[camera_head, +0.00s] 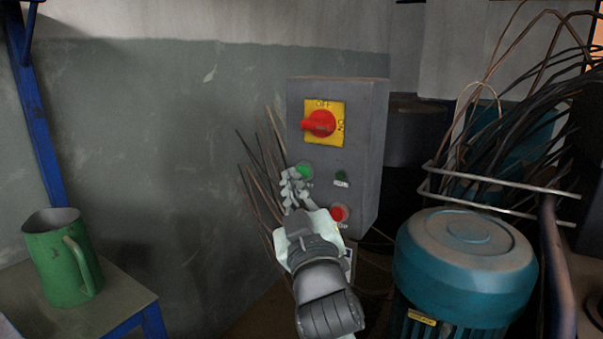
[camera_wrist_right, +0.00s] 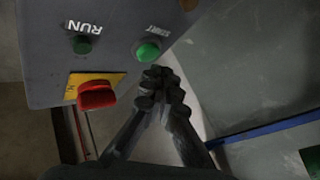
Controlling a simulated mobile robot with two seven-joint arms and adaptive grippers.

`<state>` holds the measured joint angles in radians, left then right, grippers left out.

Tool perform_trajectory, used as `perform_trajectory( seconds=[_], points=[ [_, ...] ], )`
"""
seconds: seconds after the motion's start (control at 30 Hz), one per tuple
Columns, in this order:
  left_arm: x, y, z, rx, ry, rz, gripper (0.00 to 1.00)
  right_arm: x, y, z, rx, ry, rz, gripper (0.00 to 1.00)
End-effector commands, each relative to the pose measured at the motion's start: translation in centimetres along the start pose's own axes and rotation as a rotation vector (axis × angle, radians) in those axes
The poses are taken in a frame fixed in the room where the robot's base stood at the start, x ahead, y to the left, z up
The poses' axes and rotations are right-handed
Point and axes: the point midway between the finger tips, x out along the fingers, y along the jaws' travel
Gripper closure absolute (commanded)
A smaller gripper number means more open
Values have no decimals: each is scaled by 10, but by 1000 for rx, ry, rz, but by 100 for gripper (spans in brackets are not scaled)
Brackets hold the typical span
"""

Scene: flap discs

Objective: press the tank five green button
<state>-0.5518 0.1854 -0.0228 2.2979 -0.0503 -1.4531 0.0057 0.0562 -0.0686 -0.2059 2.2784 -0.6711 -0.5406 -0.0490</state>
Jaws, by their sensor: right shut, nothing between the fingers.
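A grey control box (camera_head: 365,140) carries a red rotary switch on a yellow plate (camera_head: 322,122), a green button (camera_head: 304,171), a dark green RUN lamp (camera_head: 341,175) and a red button (camera_head: 338,213). My right gripper (camera_head: 290,182) is in front of the box, its shut fingertips just beside the green button. In the right wrist view the green START button (camera_wrist_right: 148,52) sits just beyond the closed fingertips (camera_wrist_right: 158,75). I cannot tell whether they touch it. The fingers hold nothing. My left gripper is not in view.
A teal motor-like drum (camera_head: 465,265) stands right of the box, with a wire rack of loose cables (camera_head: 505,130) behind it. A green jug (camera_head: 62,258) stands on a table at the left. Thin rods (camera_head: 262,170) stick out beside the box.

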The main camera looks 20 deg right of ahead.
Motion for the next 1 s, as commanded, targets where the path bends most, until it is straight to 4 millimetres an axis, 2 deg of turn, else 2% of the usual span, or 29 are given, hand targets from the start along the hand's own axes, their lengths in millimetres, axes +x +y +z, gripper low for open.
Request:
perform_trajectory(
  seconds=[1.0],
  points=[
    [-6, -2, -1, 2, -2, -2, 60, 9, 6, 6, 0, 0, 0, 100]
  ],
)
